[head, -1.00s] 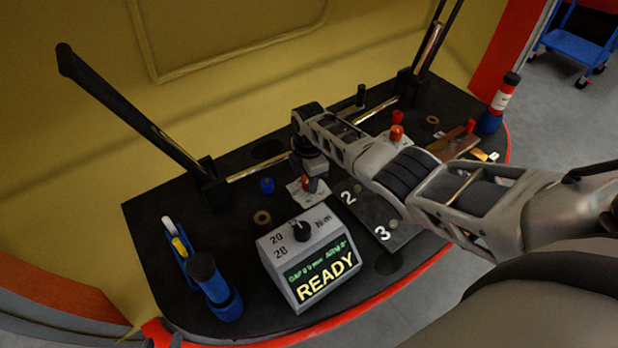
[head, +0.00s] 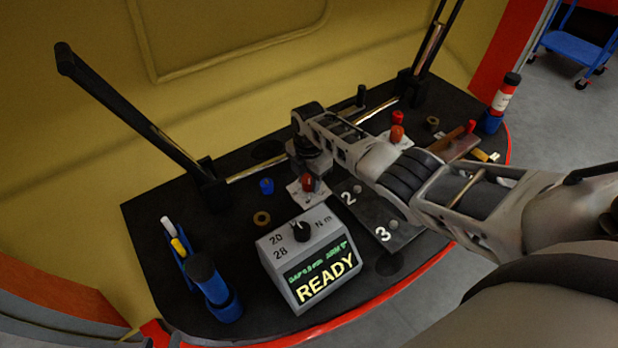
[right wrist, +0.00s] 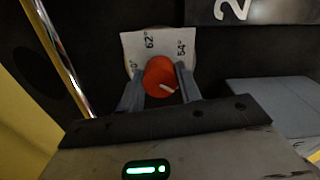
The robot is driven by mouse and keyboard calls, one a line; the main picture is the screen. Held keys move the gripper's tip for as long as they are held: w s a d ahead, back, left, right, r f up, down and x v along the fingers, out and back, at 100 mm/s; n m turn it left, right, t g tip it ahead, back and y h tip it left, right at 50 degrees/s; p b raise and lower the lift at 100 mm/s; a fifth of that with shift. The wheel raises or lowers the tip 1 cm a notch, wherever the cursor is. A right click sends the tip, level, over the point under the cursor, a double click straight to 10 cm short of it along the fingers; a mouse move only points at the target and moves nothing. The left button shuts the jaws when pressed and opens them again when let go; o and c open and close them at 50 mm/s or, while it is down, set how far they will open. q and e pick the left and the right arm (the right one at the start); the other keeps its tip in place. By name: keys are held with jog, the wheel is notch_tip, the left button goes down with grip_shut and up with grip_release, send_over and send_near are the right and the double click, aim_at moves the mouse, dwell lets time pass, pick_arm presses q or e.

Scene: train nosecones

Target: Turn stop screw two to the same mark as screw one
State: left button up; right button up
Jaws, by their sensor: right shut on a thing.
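An orange-red stop screw knob (right wrist: 158,77) with a white pointer line sits on a white dial plate (right wrist: 133,42) in the right wrist view. The plate reads 62° and 54°; a third mark at its left is partly hidden. The pointer slants to the lower right, away from the printed numbers. My right gripper (right wrist: 159,72) is shut on the knob, a finger on each side. In the head view the knob (head: 308,182) shows below my right gripper. My left gripper is not in view.
A grey box (head: 312,262) reading READY stands at the front. A dark plate (head: 375,212) marked 2 and 3 lies beside the held knob. Blue holders (head: 215,290) stand at the left. A black bar (head: 130,115) rises behind them. A brass ring (head: 262,218) lies nearby.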

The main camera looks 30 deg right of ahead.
aim_at(309, 179)
jog(key=o, duration=1)
jog(key=shift+r, duration=0.1)
jog(key=shift+r, duration=0.25)
pick_arm(q)
jog(key=shift+a+r+p, duration=0.2)
jog(key=shift+r+p, duration=0.3)
jog(key=shift+p, duration=0.75)
pick_arm(e)
notch_tip(309, 179, up, 15)
jog(key=shift+r, duration=0.15)
pick_arm(q)
jog(key=shift+s, duration=0.15)
pick_arm(e)
jog(key=shift+s, duration=0.1)
